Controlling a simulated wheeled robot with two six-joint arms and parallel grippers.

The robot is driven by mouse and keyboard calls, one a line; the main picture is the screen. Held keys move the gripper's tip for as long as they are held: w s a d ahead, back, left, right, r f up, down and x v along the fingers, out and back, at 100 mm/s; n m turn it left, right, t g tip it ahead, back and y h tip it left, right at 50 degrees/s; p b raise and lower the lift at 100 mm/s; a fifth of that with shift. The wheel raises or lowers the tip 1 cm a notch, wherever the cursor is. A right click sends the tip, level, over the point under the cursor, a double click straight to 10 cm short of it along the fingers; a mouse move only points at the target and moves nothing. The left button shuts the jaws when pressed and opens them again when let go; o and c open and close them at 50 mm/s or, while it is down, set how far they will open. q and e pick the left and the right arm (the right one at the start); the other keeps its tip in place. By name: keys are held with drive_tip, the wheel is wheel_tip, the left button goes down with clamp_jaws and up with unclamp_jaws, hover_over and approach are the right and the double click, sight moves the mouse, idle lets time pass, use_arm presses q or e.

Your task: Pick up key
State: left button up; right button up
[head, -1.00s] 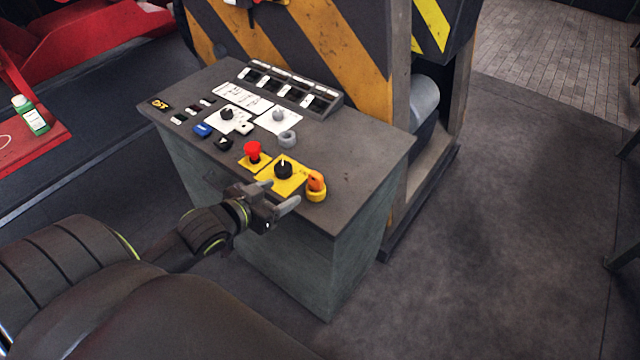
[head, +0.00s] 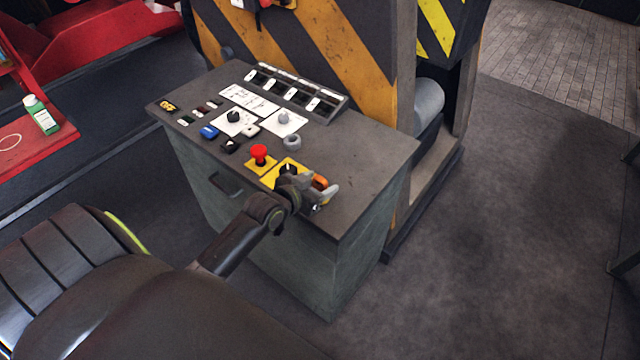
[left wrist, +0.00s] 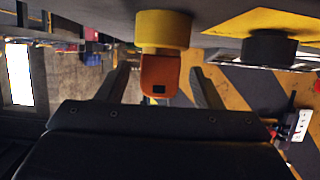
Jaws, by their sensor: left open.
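The orange key (head: 320,181) sits at the right front corner of the control cabinet's top, partly hidden behind my left gripper (head: 325,194). In the left wrist view the orange key (left wrist: 159,74) stands out from its round yellow base (left wrist: 163,30). My left gripper is open, with one finger on each side of the key and a visible gap on both sides. The key is not gripped. My right gripper is in neither view.
The grey cabinet top (head: 375,160) carries a red mushroom button (head: 259,153), a black knob (head: 288,169) on a yellow plate close to my gripper, and several other switches. A striped machine panel (head: 345,60) rises behind. Open floor (head: 530,220) lies to the right.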

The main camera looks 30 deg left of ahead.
use_arm(q)
drive_tip(key=shift+x, duration=1.35)
drive_tip(key=c, duration=1.1)
